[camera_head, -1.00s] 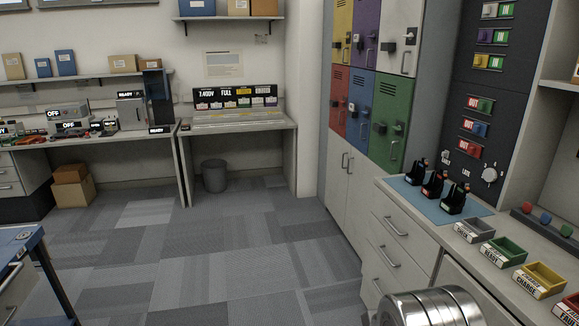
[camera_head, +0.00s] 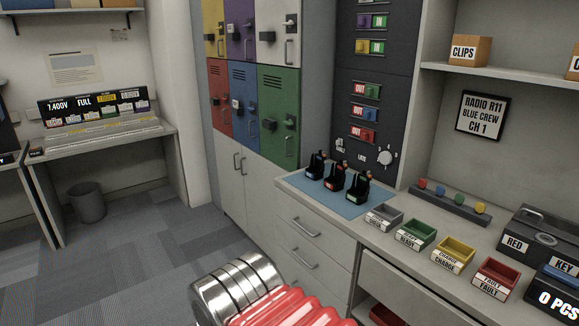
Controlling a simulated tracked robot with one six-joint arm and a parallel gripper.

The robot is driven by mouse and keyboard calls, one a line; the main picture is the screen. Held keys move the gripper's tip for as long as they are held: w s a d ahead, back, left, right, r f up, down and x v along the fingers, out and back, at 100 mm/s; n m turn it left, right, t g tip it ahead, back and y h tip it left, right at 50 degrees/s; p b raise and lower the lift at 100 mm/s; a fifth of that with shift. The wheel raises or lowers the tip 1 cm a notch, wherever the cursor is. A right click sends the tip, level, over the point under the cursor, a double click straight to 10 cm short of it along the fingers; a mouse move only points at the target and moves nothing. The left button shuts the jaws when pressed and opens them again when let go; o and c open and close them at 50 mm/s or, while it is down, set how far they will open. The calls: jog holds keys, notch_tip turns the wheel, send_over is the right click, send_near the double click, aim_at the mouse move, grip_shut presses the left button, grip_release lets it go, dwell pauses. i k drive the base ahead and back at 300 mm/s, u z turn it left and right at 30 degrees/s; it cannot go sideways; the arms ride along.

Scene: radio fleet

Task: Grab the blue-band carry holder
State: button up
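Three black carry holders stand upright in a row on a blue mat (camera_head: 293,188) at the far left end of the right-hand counter. The left holder (camera_head: 316,165) seems to have the blue band, though it is very small here. The middle holder (camera_head: 335,177) shows a red band, and the right holder (camera_head: 356,189) a greenish one. All three stand apart from my arm. A shiny ribbed metal and red part of my arm shows at the bottom centre; my gripper's fingers are not in view.
Small bins, grey (camera_head: 384,217), green (camera_head: 416,234), yellow (camera_head: 453,255) and red (camera_head: 495,278), line the counter's front edge. A dark box (camera_head: 545,240) stands at right. Coloured lockers (camera_head: 240,110) rise behind. Grey carpet (camera_head: 130,265) is open at lower left, with a bin (camera_head: 88,202).

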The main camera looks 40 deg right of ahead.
aim_at(316, 170)
jog(key=u, duration=0.1)
jog(key=i, duration=2.2)
jog(key=z, duration=0.5)
jog(key=i, duration=0.65)
jog(key=z, duration=0.85)
jog(key=i, duration=0.55)
jog(key=z, duration=0.6)
jog(key=i, duration=0.5)
jog(key=z, duration=0.3)
